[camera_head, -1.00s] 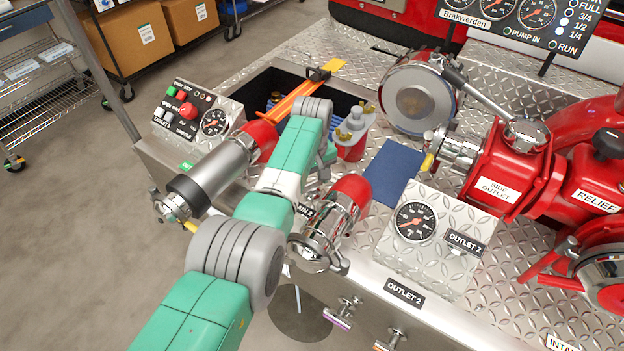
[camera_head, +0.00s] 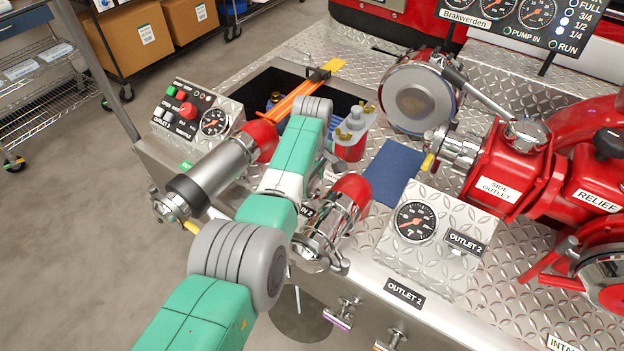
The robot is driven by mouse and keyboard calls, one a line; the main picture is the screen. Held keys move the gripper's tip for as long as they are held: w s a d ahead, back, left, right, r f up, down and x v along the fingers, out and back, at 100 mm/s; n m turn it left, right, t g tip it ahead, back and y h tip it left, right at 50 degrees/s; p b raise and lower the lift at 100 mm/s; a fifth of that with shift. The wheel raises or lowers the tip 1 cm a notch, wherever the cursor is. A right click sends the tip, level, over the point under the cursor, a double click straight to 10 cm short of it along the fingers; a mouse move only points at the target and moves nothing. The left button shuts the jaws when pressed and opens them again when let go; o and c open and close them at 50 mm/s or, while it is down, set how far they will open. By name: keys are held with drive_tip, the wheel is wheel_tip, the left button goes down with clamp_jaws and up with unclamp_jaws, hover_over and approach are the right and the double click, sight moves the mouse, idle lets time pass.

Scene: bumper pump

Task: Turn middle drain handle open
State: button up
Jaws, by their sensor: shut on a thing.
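Two small metal drain handles show on the front panel below the deck. One has a purple tag (camera_head: 343,312), and the other, farther right, has an orange tag (camera_head: 388,341). I cannot tell from this view which handle is the middle one. My green and grey arm crosses the left part of the view and bends over the deck near the red-ended outlets. My gripper is hidden behind my arm and the outlet fittings, so its hold and its place relative to the handles do not show.
A chrome outlet with a red end (camera_head: 335,222) stands close to the right of my arm. Another outlet pipe (camera_head: 215,172) lies to its left. An OUTLET 2 gauge panel (camera_head: 432,225) stands right of these. The grey floor (camera_head: 75,230) at left is clear.

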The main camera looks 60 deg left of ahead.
sight(313, 182)
drive_tip(key=o, duration=1)
wheel_tip(313, 182, up, 8)
drive_tip(key=p, duration=0.4)
drive_tip(key=shift+f, duration=0.1)
